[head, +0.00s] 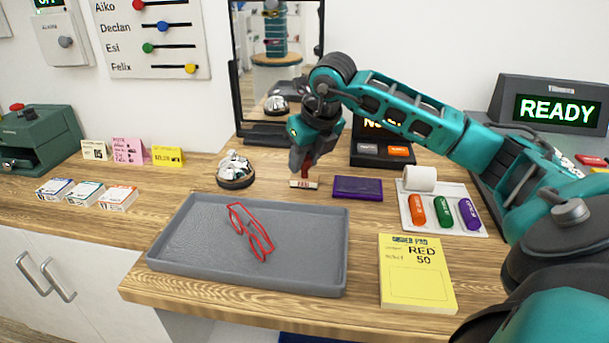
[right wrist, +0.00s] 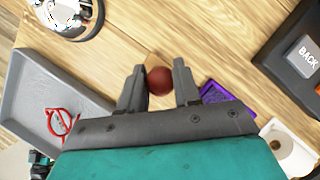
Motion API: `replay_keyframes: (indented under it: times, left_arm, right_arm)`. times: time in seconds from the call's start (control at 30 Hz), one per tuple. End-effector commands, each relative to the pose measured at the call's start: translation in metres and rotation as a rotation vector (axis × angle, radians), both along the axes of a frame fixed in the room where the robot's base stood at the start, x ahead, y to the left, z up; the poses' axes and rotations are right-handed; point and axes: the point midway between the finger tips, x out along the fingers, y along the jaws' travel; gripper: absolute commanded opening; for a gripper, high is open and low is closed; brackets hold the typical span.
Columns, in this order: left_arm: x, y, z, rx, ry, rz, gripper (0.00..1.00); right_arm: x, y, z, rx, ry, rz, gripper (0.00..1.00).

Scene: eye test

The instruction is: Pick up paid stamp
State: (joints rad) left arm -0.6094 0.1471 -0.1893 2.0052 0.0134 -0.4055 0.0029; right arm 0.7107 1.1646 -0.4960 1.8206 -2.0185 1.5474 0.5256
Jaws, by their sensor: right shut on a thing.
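The stamp (head: 304,184) has a pale wooden base with small red marking and a red handle; its lettering is too small to read. In the head view it is upright behind the tray, at or just above the desk; I cannot tell if it touches. My right gripper (head: 304,165) is over it, shut on its handle. In the right wrist view the round red knob of the stamp (right wrist: 160,81) sits between the two dark fingers (right wrist: 159,72), and most of the base is hidden behind it. My left gripper is not in view.
A grey tray (head: 190,250) with red glasses (head: 250,233) lies in front. A purple pad (head: 357,188) is close right of the stamp. A silver bell (head: 235,172) stands left, a mirror (head: 238,80) behind.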

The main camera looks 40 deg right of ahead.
Motion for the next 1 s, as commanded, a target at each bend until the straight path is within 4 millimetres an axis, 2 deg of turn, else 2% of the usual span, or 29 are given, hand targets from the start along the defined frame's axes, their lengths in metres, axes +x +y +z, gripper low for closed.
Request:
replay_keyframes:
  times: [0.03, 0.17, 0.4, 0.57, 0.77, 1.0]
  left_arm:
    - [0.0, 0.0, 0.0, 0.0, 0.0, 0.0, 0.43]
    - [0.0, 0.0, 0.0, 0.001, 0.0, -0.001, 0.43]
    - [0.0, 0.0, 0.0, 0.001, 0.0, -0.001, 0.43]
    - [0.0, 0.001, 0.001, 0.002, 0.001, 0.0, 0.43]
    - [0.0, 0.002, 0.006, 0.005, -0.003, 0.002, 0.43]
    - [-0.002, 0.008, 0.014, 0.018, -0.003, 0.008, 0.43]
  right_arm:
    - [0.0, 0.0, 0.0, 0.0, -0.001, 0.0, 0.13]
    - [0.0, 0.0, 0.0, 0.0, -0.001, 0.0, 0.02]
    - [0.0, 0.0, 0.002, 0.0, -0.002, 0.0, 0.02]
    - [0.001, 0.0, 0.013, 0.0, -0.005, -0.001, 0.02]
    - [0.001, 0.0, 0.049, 0.001, -0.008, 0.0, 0.02]
    - [0.001, 0.001, 0.124, 0.002, -0.009, 0.0, 0.02]
